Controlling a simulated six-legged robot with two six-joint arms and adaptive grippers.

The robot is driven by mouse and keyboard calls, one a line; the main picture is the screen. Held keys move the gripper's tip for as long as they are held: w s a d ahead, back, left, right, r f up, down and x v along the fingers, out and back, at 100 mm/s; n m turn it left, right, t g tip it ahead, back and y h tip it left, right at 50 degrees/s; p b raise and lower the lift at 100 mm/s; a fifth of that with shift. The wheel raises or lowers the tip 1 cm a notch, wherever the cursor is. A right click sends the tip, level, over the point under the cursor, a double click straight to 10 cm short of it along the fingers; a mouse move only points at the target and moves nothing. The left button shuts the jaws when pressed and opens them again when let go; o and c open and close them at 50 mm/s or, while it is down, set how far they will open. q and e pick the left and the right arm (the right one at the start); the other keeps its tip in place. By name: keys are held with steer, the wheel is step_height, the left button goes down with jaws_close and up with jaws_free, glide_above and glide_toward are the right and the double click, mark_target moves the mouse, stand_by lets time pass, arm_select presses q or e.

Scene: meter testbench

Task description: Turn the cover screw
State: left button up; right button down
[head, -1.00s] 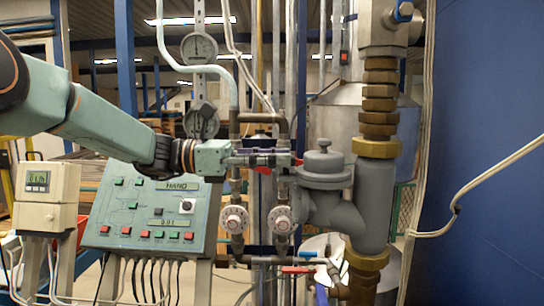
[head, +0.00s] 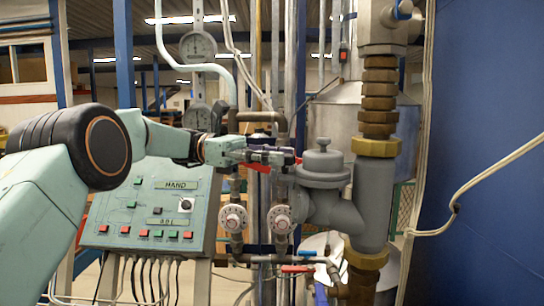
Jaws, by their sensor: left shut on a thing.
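My left gripper (head: 288,158) is in front of the pipes, its fingers pointing right at the left side of the grey meter body (head: 322,172). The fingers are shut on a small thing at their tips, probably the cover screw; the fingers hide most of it. The grey body has a round cover (head: 323,160) with a knob on top, just right of the fingertips. My right gripper is not in view.
Two round white-faced valve wheels (head: 233,218) hang below the gripper. A red lever (head: 258,168) is close under the fingers. A green control panel (head: 150,215) stands at lower left. A blue wall (head: 490,150) closes the right side.

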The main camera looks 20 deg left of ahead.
arm_select(q)
steer(key=shift+d, duration=0.1)
stand_by(0.5)
steer(key=o, duration=1.1)
steer(key=shift+d, duration=0.35)
steer(key=shift+o, duration=0.2)
step_height(320, 180, up, 9)
steer(key=shift+s, duration=0.1)
steer(key=shift+a+r, duration=0.25)
steer(key=shift+r, duration=0.25)
steer(key=shift+d, duration=0.2)
